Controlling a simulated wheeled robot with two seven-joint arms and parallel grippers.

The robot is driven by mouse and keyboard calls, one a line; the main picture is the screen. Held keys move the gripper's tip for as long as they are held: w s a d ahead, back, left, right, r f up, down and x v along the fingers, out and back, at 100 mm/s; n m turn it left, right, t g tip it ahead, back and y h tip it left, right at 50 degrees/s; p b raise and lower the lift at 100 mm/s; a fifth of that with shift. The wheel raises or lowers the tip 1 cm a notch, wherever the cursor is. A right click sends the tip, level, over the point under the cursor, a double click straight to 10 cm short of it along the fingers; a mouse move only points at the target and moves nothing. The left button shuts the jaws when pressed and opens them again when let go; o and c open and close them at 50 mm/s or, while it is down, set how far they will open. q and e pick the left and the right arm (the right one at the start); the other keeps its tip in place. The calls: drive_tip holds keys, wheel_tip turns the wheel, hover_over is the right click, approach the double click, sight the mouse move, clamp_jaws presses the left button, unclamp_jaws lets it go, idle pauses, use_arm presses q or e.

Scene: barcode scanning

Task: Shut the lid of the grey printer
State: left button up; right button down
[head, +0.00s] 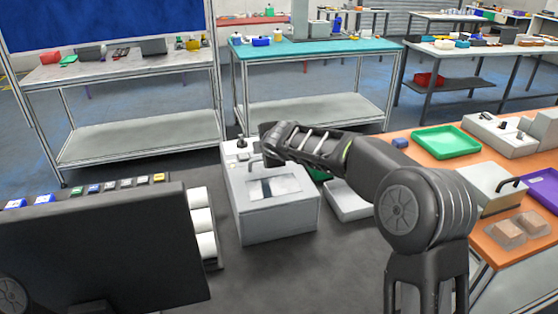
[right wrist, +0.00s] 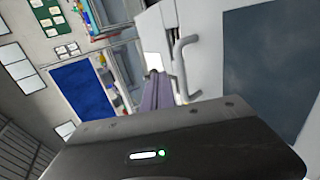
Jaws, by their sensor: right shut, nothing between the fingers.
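The grey printer (head: 280,222) stands on the dark table in the middle of the head view. Its lid (head: 284,184), with a dark window, appears to lie flat on top; a small gap cannot be ruled out. The lid's bent handle (head: 254,161) is at its far edge. My right gripper (right wrist: 154,72) is shut and empty, beside the handle (right wrist: 183,66) in the right wrist view. Contact cannot be told. In the head view my right arm reaches over the printer's far side, hiding part of it. My left gripper is not in view.
A dark monitor-like panel (head: 100,250) fills the lower left, with white rolls (head: 203,222) beside it. The orange table (head: 405,138) at right holds a green tray (head: 446,142) and another handled box (head: 490,190).

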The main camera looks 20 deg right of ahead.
drive_tip(key=b+v, duration=0.1)
drive_tip(key=v, duration=0.6)
